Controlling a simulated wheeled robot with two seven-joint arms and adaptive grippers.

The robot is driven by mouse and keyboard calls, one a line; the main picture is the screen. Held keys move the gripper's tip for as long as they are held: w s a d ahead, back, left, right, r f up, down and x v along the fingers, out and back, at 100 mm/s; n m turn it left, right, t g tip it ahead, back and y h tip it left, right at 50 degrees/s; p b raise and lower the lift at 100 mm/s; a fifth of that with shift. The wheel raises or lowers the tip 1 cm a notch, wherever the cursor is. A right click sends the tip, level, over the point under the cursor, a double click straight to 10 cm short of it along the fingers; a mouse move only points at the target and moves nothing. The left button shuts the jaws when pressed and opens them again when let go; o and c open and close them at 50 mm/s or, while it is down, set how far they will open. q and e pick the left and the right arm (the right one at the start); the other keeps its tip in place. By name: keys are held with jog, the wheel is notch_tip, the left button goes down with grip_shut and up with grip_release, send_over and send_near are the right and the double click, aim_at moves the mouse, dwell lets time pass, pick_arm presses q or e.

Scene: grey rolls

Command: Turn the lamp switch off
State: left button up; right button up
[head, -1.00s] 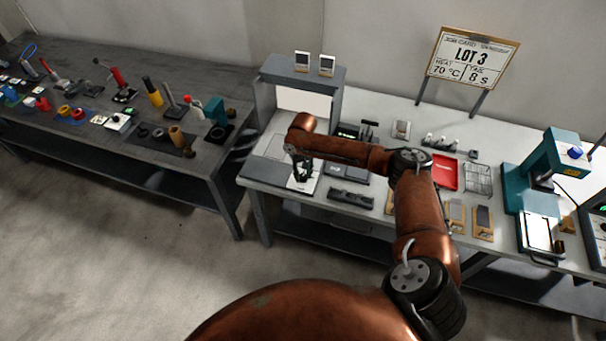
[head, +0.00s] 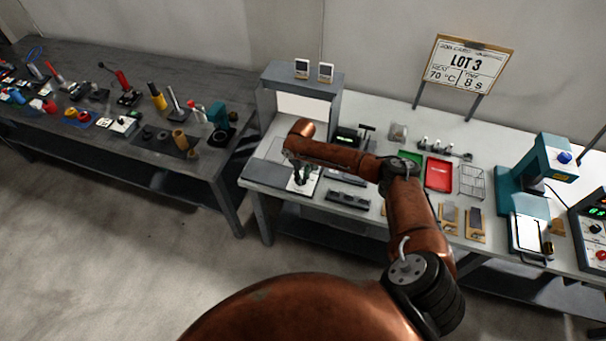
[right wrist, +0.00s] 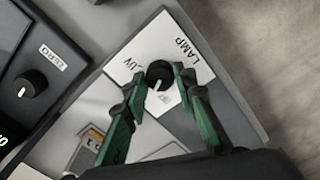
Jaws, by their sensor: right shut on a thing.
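The lamp switch is a round black knob (right wrist: 159,72) with a white pointer mark, on a pale panel printed "LAMP" and "UV" (right wrist: 202,60). In the right wrist view the knob's pointer faces the lower side of the picture. My right gripper (right wrist: 158,80), with green and black fingers, is shut on the knob, one finger on each side. In the head view my right gripper (head: 300,176) is at the front of the white bench, over the switch panel (head: 306,187), and the knob is hidden there. My left gripper is not in view.
A grey booth (head: 272,105) with a bright back stands behind my right gripper. A "ZERO" knob (right wrist: 31,83) is on a dark device beside the panel. A red tray (head: 438,174), a green tray (head: 411,157) and a teal press (head: 524,179) lie right. A tool bench (head: 195,170) stands left.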

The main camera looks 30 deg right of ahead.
jog(key=n+p, duration=0.1)
jog(key=n, duration=0.2)
jog(key=shift+r+n+p, duration=0.1)
jog(key=shift+n+p, duration=0.2)
jog(key=shift+p, duration=0.1)
jog(key=shift+n+p, duration=0.5)
jog(key=shift+n, duration=1.1)
jog(key=o, duration=1.2)
jog(key=shift+c, duration=0.2)
notch_tip(320, 180, up, 12)
